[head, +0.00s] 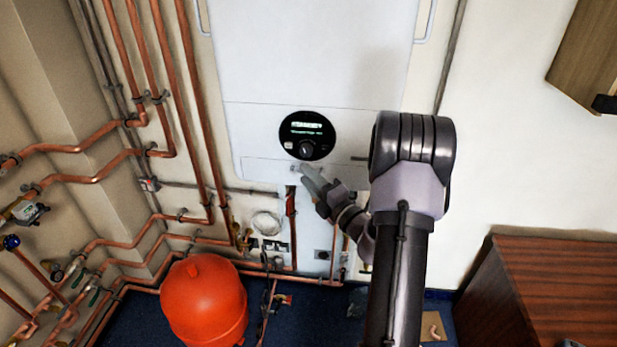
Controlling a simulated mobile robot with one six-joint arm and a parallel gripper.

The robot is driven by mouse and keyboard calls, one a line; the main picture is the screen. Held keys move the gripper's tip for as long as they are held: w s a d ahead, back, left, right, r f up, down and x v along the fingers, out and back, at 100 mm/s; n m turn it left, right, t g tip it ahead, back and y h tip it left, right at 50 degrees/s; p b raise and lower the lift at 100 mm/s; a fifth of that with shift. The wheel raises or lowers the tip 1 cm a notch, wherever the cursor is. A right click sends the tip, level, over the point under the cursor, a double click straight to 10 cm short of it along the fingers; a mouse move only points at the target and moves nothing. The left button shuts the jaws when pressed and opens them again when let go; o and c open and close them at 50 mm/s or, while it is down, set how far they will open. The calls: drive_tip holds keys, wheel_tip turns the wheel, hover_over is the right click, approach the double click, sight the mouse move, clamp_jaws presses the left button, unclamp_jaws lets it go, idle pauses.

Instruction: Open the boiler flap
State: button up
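The white boiler (260,60) hangs on the wall at the upper middle of the head view. Its round black dial panel (307,135) has a lit display and a knob. Below the dial lies the flap (265,172), a white strip along the boiler's lower edge; it looks closed, lying in line with the front. My gripper (306,169) is at the flap's upper part, just under the dial. Its fingertips look close to the flap, but I cannot tell whether they touch it. The fingers are small and partly overlapping, so their opening is unclear. My arm hides the boiler's lower right part.
Copper pipes (190,100) with valves run down and along the wall at left. A red tank (204,302) stands on the floor below the boiler. A wooden cabinet (560,285) is at lower right, and a wooden wall unit (590,55) at upper right.

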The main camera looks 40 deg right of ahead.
drive_tip(key=shift+w, duration=0.1)
clamp_jaws()
idle(1.4)
